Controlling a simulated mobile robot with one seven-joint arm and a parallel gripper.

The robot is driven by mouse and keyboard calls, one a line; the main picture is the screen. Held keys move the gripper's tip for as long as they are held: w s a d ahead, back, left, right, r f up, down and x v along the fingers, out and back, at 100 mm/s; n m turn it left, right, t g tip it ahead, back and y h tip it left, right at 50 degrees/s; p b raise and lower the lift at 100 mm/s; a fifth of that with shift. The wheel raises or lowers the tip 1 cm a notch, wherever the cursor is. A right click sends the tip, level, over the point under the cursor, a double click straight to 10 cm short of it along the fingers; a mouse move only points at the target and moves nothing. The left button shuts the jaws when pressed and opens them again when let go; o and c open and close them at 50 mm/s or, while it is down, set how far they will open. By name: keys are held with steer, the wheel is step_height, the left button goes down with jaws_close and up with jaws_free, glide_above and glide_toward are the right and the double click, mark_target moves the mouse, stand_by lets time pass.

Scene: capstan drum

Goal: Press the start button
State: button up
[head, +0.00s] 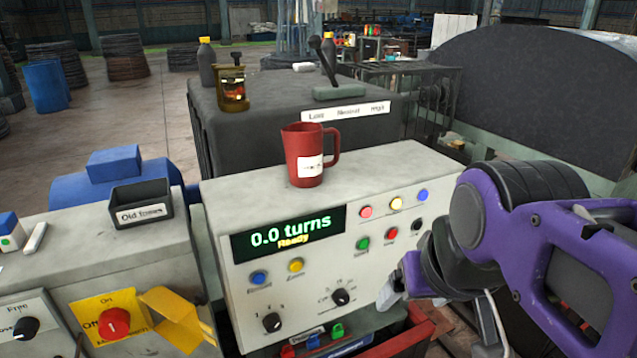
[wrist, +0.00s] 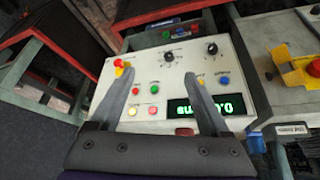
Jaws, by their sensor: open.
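The control panel (head: 300,225) has a green display reading "0.0 turns / Ready". The green button (head: 362,243), with a small label under it that seems to read "Start", sits right of the display, beside a red button (head: 391,233). In the wrist view, the green button (wrist: 154,89) shows between my fingers, upside down compared with the head view. My gripper (wrist: 160,70) is open and empty over the panel face. In the head view my gripper (head: 394,288) is at the panel's lower right, below and right of the green button. Contact with the panel cannot be told.
A red mug (head: 304,155) stands on the panel top. Red, yellow and blue lights sit above the green button. A yellow guard (head: 172,318) is on the left cabinet.

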steer(key=shift+c, duration=0.3)
jaws_close()
stand_by(1.5)
